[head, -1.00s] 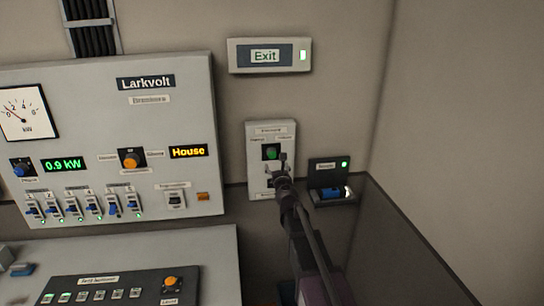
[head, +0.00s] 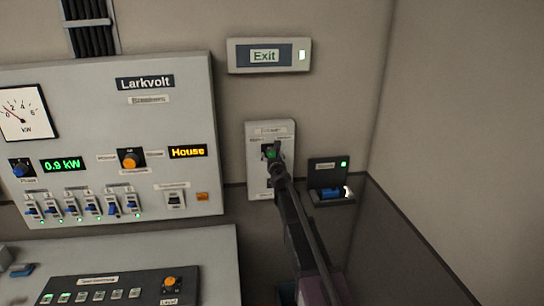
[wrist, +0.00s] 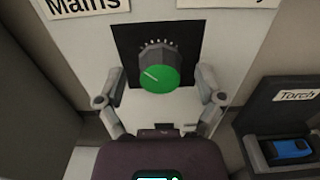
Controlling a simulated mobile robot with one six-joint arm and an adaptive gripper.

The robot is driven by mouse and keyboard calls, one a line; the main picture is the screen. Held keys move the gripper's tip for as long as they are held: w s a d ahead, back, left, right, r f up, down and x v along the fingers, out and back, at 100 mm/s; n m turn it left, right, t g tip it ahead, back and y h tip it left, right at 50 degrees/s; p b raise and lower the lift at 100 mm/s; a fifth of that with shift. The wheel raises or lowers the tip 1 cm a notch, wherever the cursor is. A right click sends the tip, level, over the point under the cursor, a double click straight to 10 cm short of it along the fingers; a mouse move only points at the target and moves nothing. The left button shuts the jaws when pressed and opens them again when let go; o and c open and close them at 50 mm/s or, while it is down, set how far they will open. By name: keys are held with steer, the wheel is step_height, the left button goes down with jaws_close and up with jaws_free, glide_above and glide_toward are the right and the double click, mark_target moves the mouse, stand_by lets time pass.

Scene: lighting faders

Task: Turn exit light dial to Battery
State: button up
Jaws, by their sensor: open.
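The exit light dial (wrist: 160,68) is a green knob with a grey ribbed skirt on a black square. Its short white line lies left of centre, towards the side of the "Mains" label (wrist: 85,5). A partly cut-off label ending in "y" (wrist: 240,3) is at the upper right. My gripper (wrist: 160,84) is open, one finger on each side of the dial and apart from it. In the head view my gripper (head: 276,163) is in front of the pale wall panel (head: 255,185) and partly covers the dial (head: 269,151).
The lit Exit sign (head: 264,56) is above the panel. A dark torch holder (head: 328,172) with a blue torch (wrist: 288,150) stands close on the right. The large Larkvolt dimmer board (head: 150,110) is on the left.

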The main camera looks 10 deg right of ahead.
steer(key=c, duration=1.2)
steer(key=shift+o, duration=0.2)
steer(key=shift+m, duration=0.5)
steer(key=m, duration=0.3)
steer(key=shift+d+m, duration=0.1)
steer(key=shift+m, duration=0.2)
steer(key=m, duration=0.4)
steer(key=shift+m, duration=0.3)
steer(key=m, duration=0.4)
steer(key=shift+d+f, duration=0.1)
steer(key=m, duration=0.4)
steer(key=shift+m, duration=0.4)
